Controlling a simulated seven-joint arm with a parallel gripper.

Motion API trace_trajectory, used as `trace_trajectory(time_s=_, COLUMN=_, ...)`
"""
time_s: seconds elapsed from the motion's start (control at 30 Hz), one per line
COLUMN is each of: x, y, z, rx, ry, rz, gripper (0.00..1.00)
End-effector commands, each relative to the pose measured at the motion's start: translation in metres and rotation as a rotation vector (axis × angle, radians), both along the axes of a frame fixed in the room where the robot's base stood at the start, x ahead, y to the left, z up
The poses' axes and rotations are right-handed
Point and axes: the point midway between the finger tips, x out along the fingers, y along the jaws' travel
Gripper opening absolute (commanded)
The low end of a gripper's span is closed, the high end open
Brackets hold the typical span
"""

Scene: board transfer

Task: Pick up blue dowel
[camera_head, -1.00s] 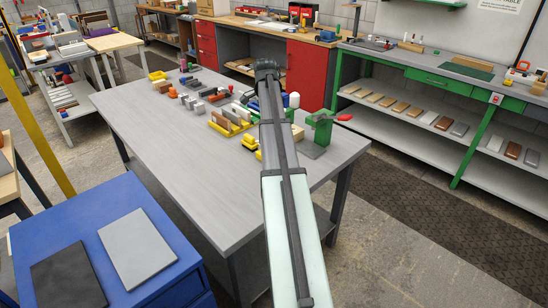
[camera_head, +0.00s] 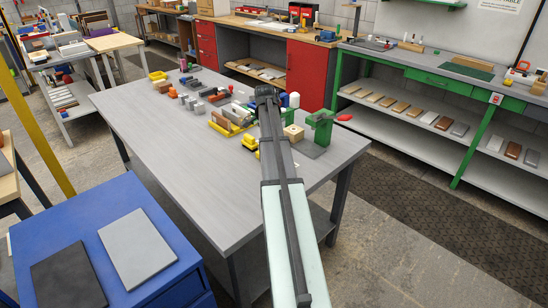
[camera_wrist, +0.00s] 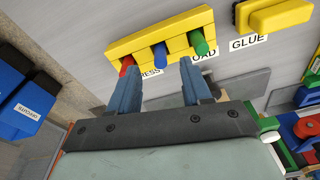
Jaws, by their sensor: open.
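In the wrist view the blue dowel (camera_wrist: 159,56) sits in a yellow rack (camera_wrist: 195,20), between a red dowel (camera_wrist: 127,66) and a green dowel (camera_wrist: 199,42). My gripper (camera_wrist: 160,67) is open and empty. Its two blue-grey fingers are spread, one to each side of the blue dowel in the picture. The blue dowel's near end shows in the gap between the fingertips; whether they reach beside it I cannot tell. In the head view my arm covers the gripper, and I cannot make out the blue dowel there.
A yellow block (camera_wrist: 278,15) lies right of the rack, by a GLUE label (camera_wrist: 248,43). Blue bins (camera_wrist: 22,105) stand at left. In the head view a green stand (camera_head: 320,127) and a wooden block (camera_head: 293,133) are close to my arm. The grey table's (camera_head: 185,150) left part is clear.

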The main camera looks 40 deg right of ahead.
Motion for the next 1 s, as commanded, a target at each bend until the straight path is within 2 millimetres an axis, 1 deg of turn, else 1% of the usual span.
trace_trajectory(time_s=0.17, x=-0.002, y=-0.005, z=-0.018, rx=0.001, ry=0.002, rz=0.000, gripper=0.48)
trace_trajectory(time_s=0.3, x=-0.002, y=-0.008, z=-0.037, rx=0.001, ry=0.001, rz=0.000, gripper=0.48)
trace_trajectory(time_s=0.4, x=-0.002, y=-0.009, z=-0.045, rx=0.001, ry=0.001, rz=0.000, gripper=0.48)
trace_trajectory(time_s=0.67, x=-0.002, y=-0.010, z=-0.047, rx=0.000, ry=0.000, rz=0.000, gripper=0.48)
trace_trajectory(time_s=1.0, x=-0.002, y=-0.009, z=-0.047, rx=0.000, ry=0.000, rz=0.000, gripper=0.15)
